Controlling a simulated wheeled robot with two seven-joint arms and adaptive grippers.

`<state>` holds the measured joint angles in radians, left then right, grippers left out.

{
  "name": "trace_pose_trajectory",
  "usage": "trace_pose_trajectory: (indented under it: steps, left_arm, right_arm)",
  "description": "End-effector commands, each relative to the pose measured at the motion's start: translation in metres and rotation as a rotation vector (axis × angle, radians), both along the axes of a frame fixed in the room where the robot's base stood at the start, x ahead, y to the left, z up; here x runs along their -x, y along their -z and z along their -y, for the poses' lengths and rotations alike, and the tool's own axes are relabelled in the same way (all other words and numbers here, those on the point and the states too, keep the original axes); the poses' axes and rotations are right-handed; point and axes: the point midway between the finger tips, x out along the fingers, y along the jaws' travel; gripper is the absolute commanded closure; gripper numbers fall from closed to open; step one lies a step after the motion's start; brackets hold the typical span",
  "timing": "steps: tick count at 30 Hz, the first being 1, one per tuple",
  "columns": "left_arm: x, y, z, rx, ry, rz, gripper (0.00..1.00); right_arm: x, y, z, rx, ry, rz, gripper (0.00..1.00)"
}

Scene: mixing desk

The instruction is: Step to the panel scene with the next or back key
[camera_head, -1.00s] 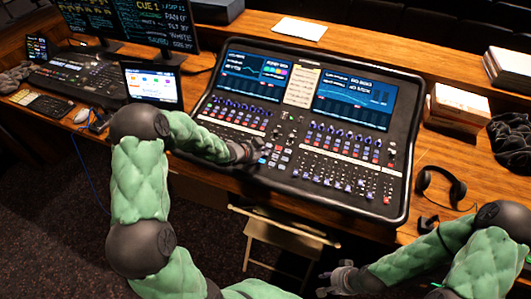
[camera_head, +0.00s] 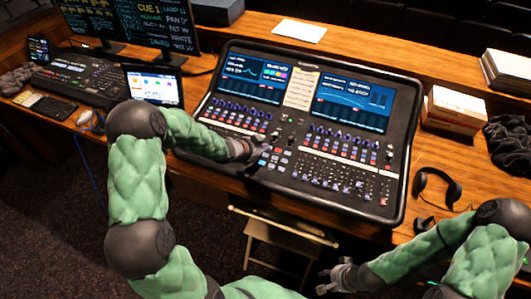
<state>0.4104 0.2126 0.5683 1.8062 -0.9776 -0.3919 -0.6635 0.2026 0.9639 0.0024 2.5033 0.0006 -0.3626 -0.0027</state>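The mixing desk (camera_head: 409,118) is a black console with two lit screens, rows of faders and a block of small coloured keys in its middle. My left gripper (camera_head: 262,150) is over the middle keys (camera_head: 277,157), at their left edge. Its fingers are small and dark here, so I cannot tell whether they are open or shut, or whether they touch a key. The keys under it are partly hidden. The lettering on the keys is too small to read. My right gripper (camera_head: 326,279) is low in front of the desk, away from it, with its fingers apart and empty.
A small tablet screen (camera_head: 153,85) stands left of the desk, by my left arm. A lighting keyboard (camera_head: 75,75) and monitors (camera_head: 150,22) are further left. Headphones (camera_head: 437,188) and a stack of boxes (camera_head: 455,108) lie to the right. A folding chair (camera_head: 280,232) is in front.

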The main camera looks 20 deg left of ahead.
Motion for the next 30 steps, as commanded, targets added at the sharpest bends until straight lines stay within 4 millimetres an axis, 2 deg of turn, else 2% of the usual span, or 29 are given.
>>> trace_pose_trajectory:
  steps: [3,9,30]
  left_arm:
    - [0.001,-0.014,0.000,0.000,0.000,0.000,1.00]
    - [0.003,-0.026,0.000,0.001,0.000,-0.001,1.00]
    - [0.003,-0.025,0.000,0.000,0.000,0.000,1.00]
  right_arm:
    - [0.000,-0.012,0.000,0.000,0.000,0.000,0.60]
    - [0.000,-0.022,0.000,0.000,0.000,0.000,0.60]
    - [0.000,-0.020,0.000,0.000,0.000,0.000,0.60]
